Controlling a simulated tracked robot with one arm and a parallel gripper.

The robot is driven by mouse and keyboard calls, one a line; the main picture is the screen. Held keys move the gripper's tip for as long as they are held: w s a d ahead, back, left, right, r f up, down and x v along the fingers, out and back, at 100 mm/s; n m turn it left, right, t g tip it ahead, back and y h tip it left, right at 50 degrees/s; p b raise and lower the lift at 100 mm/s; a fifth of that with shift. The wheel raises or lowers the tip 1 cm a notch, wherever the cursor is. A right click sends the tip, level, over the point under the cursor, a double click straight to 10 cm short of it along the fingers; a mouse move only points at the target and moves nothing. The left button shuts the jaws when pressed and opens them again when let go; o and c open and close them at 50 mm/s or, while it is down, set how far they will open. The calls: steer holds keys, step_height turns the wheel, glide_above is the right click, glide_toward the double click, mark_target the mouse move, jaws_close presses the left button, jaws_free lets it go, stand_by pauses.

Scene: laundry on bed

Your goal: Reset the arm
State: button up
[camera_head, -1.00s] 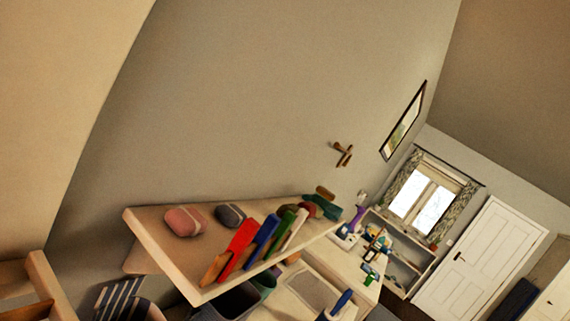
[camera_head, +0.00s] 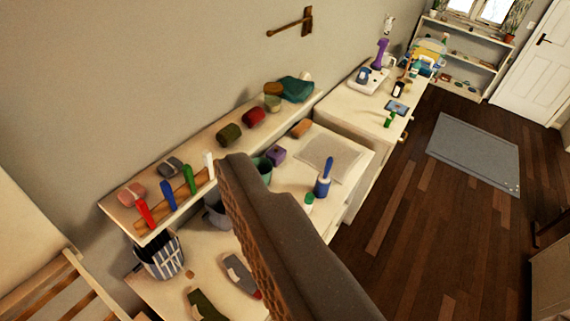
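A dark brown-grey part with a textured side, which looks like a finger of my gripper (camera_head: 290,235), rises from the bottom centre of the head view. Nothing held is visible. The part hides some of the table and floor behind it.
The wall shelf (camera_head: 128,207) holds soft rolled items and coloured upright pieces. Below are a striped basket (camera_head: 160,256) and a white table (camera_head: 352,165) with a blue brush (camera_head: 323,182). A grey mat (camera_head: 473,153) lies on the open wooden floor (camera_head: 420,220).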

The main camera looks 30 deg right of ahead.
steer(key=shift+f, duration=0.1)
step_height(320, 180, down, 16)
steer(key=b, duration=1.5)
steer(key=shift+w+r, duration=0.15)
steer(key=shift+r, duration=0.1)
